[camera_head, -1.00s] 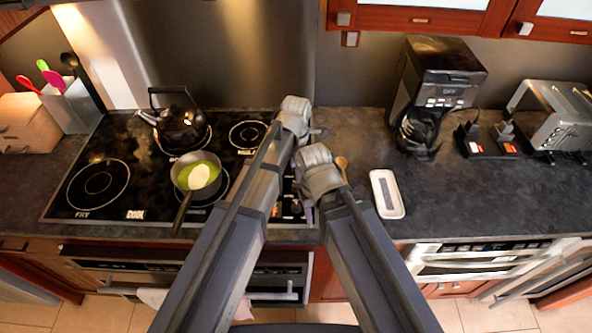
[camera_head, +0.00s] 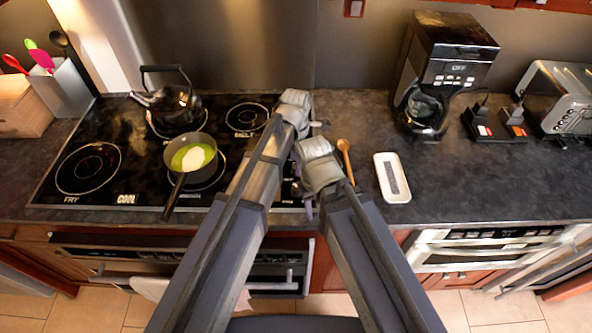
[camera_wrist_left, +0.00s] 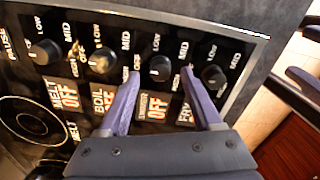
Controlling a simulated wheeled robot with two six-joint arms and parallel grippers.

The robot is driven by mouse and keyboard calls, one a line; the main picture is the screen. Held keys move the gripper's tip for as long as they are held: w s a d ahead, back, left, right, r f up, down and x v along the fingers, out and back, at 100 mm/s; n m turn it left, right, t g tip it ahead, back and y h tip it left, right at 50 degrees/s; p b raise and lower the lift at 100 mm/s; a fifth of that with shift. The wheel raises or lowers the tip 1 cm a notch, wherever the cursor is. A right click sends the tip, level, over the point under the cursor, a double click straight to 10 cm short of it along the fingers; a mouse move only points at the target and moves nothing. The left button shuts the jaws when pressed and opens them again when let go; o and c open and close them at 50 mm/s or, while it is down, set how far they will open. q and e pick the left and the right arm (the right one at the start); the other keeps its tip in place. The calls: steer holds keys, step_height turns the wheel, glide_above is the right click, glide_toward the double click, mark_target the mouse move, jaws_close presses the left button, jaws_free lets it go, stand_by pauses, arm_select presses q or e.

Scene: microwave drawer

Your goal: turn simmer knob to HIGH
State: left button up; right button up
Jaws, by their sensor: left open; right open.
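The simmer knob (camera_wrist_left: 160,68) is a dark round knob in a row of several on the cooktop's control strip. The display below it reads SIMMER OFF (camera_wrist_left: 152,106). My left gripper (camera_wrist_left: 161,74) is open, its two purple fingers on either side of the simmer knob in the wrist view; I cannot tell whether they touch it. In the head view, my left gripper (camera_head: 315,124) is over the cooktop's right side. My right gripper (camera_head: 308,205) is open and empty, lower, near the cooktop's front right corner. My arms hide most of the knobs there.
The fry knob (camera_wrist_left: 213,76) and boil knob (camera_wrist_left: 102,60) flank the simmer knob closely. A pan (camera_head: 190,155) with green contents and a kettle (camera_head: 175,108) stand on the cooktop (camera_head: 125,160). A wooden spoon (camera_head: 345,155) and white spoon rest (camera_head: 391,178) lie right of my grippers.

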arm_select(q)
steer(key=shift+f+b, duration=0.35)
steer(key=shift+f, duration=0.4)
jaws_close()
